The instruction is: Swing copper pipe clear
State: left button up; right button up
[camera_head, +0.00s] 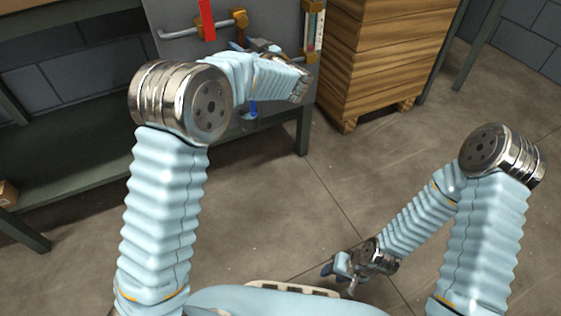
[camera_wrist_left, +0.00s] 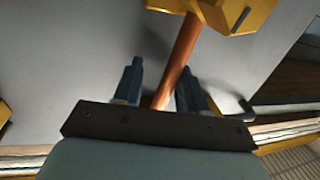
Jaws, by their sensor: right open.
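The copper pipe (camera_wrist_left: 180,62) shows in the left wrist view as a slanting reddish rod. Its upper end meets a yellow fitting (camera_wrist_left: 225,12). My left gripper (camera_wrist_left: 160,76) has its two dark blue fingers on either side of the pipe, with a visible gap to the left finger; the pipe lies closer to the right one. The pipe's lower end is hidden behind the gripper body. In the head view my left gripper (camera_head: 240,46) is at the grey panel, and the pipe there is hidden or too small to tell. My right gripper (camera_head: 341,268) is open and empty, low over the floor.
The grey panel (camera_head: 175,45) carries a red lever (camera_head: 206,18), a brass fitting (camera_head: 238,19) and a grey pipe (camera_head: 180,33). A small blue part (camera_head: 252,109) shows below my left forearm. Wooden crates (camera_head: 370,50) stand to the right. The floor (camera_head: 290,200) between my arms is clear.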

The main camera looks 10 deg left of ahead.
pick_arm(q)
jog(key=p+v, duration=0.2)
jog(key=v, duration=1.2)
notch_tip(320, 180, down, 13)
jog(key=w+a+m+t+h+p, duration=0.1)
jog(key=w+a+m+h+p, duration=0.15)
jog(key=m+h, duration=0.3)
jog(key=s+f+g+h, duration=0.1)
jog(key=s+f+h, duration=0.1)
jog(key=f, duration=0.4)
jog(key=s+f+m+g+h+p, duration=0.1)
jog(key=s+f+g+h, duration=0.1)
jog(key=f, duration=0.4)
jog(key=shift+s+d+f+h+p, duration=0.25)
jog(key=shift+s+f+h+p, duration=0.05)
jog(key=shift+s+h, duration=0.65)
pick_arm(e)
jog(key=v, duration=0.5)
jog(key=shift+s+a+r, duration=0.3)
jog(key=shift+s+a, duration=0.05)
